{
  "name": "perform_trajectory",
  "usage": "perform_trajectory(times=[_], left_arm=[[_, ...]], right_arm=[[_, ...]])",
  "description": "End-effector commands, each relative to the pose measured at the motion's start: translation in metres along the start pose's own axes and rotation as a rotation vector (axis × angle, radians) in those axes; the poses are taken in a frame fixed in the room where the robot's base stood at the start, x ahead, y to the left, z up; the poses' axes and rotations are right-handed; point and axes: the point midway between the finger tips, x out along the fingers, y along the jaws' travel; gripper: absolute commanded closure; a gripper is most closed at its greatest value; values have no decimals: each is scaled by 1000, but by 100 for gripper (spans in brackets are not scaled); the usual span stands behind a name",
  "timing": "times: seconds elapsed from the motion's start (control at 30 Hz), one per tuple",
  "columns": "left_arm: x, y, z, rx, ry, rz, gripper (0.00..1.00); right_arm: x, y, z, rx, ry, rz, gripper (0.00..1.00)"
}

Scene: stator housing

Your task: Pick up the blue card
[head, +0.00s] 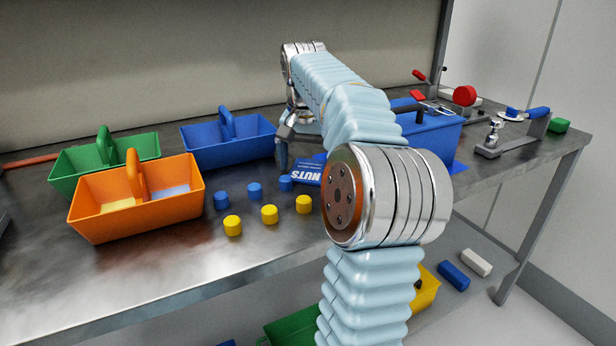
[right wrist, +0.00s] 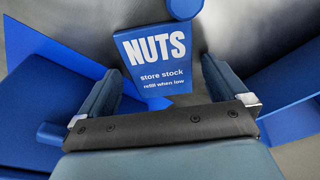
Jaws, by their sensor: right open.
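The blue card (head: 307,175) lies on the metal bench with part of its white "NUTS" lettering showing; my right arm covers its right part in the head view. In the right wrist view the card (right wrist: 156,58) reads "NUTS store stock refill when low" and lies between and beyond the two fingers. My right gripper (head: 292,155) is over the bench at the card's far side, pointing down. Its fingers are apart and empty in the right wrist view (right wrist: 162,85). My left gripper is not in view.
A blue tote (head: 226,148) stands left of the gripper and another blue bin (head: 432,137) right of it. Blue (head: 255,191) and yellow (head: 269,214) cylinders stand in front. Orange (head: 140,205) and green (head: 80,165) totes are at left. The bench's front left is clear.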

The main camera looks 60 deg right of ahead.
Motion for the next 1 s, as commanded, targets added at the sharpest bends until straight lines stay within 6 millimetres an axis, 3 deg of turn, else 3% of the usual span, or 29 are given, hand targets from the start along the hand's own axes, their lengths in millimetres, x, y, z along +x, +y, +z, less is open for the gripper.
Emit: perform_trajectory(times=[0.23,0.57,0.83,1.0], left_arm=[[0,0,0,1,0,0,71],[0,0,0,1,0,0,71],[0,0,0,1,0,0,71],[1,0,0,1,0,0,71]], right_arm=[[3,0,-2,0,1,-1,0],[3,0,-2,0,1,-1,49],[1,0,-2,0,2,-1,51],[-10,-1,-4,-1,3,-4,51]])
